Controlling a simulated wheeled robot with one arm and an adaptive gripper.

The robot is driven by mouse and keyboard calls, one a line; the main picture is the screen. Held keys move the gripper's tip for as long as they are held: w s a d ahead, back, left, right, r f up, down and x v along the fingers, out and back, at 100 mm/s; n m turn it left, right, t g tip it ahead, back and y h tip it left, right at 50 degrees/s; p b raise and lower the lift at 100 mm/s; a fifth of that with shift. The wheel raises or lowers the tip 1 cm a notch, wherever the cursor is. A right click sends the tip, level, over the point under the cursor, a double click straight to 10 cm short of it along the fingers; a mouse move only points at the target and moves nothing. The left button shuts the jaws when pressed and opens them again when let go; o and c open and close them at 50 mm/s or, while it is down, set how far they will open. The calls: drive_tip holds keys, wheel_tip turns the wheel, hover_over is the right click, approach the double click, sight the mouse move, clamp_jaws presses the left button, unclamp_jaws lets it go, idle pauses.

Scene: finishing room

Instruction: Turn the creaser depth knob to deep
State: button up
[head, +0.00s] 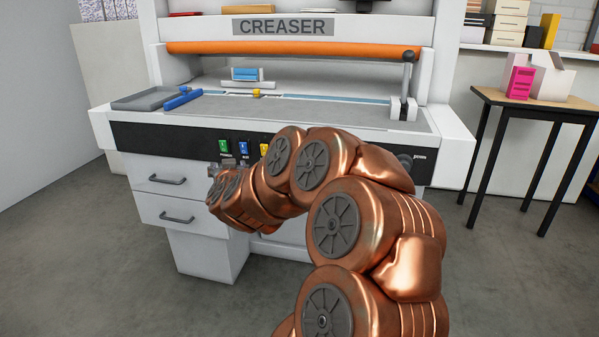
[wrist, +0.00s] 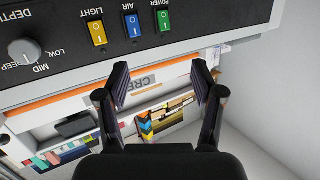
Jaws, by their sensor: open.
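The creaser (head: 280,120) is a white machine with a black control strip. Its depth knob (wrist: 24,52) is a round grey knob at the left edge of the wrist view, with the labels LOW, MID and DEEP around it. I cannot tell which mark it points to. In the head view my arm hides the knob. My gripper (wrist: 160,82) is open and empty, in front of the panel, below the switches in the wrist view and apart from the knob, which lies to its left. In the head view the gripper is mostly hidden by my arm.
A yellow light switch (wrist: 98,32), a blue air switch (wrist: 132,25) and a green power switch (wrist: 163,20) sit beside the knob. Another dark knob (head: 404,160) is at the panel's right. Drawers (head: 165,180) are below. A side table (head: 540,105) stands right.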

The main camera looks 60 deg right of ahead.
drive_tip(key=s+d+f+m+g+h+b, duration=0.2)
drive_tip(key=s+d+m+g+h, duration=0.1)
drive_tip(key=s+d, duration=0.3)
drive_tip(key=s+d+f+m+g+h+b, duration=0.1)
drive_tip(key=s+d+f+m+g+h, duration=0.15)
drive_tip(key=s+d+h, duration=0.4)
drive_tip(key=w+d+r+y+b, duration=0.1)
drive_tip(key=w+d+y+b, duration=0.1)
drive_tip(key=d, duration=0.7)
drive_tip(key=shift+w+y, duration=0.45)
drive_tip(key=shift+w, duration=0.7)
drive_tip(key=shift+n, duration=0.25)
drive_tip(key=shift+a, duration=0.1)
drive_tip(key=c, duration=1.1)
